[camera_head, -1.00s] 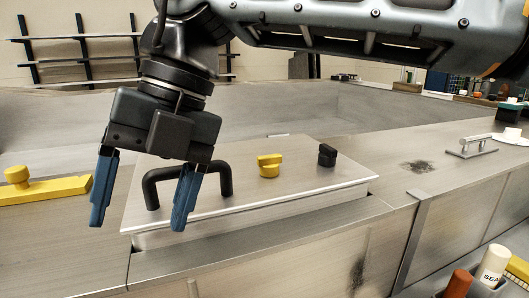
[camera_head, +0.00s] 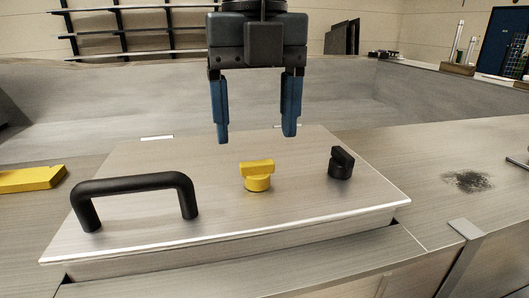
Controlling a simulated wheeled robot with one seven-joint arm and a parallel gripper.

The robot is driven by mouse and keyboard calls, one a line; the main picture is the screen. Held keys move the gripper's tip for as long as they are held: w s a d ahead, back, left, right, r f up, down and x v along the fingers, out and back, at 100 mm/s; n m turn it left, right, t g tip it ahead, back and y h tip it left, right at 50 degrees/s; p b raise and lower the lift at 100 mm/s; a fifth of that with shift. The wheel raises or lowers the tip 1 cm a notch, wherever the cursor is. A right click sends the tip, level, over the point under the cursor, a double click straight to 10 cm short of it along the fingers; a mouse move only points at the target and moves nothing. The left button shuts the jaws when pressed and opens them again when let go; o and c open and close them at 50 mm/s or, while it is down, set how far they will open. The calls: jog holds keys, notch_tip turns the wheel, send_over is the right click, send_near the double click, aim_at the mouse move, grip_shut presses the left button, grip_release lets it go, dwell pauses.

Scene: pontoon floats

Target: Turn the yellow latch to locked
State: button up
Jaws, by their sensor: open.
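The yellow latch (camera_head: 257,176) is a round knob with a raised bar, standing on the metal lid (camera_head: 310,205). Its bar runs roughly left to right in the picture. My gripper (camera_head: 256,138) points down with its two blue fingers spread wide. It is empty and appears above and a little behind the latch, touching nothing. No lock markings can be made out around the latch.
A black handle (camera_head: 135,186) rises from the lid left of the latch, and a black knob (camera_head: 341,163) stands to its right. A yellow block (camera_head: 30,179) lies at the far left. A dark smudge (camera_head: 468,181) marks the bare metal surface at right.

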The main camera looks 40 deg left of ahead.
aim_at(257, 162)
jog(key=shift+f, duration=2.95)
jog(key=c, duration=1.1)
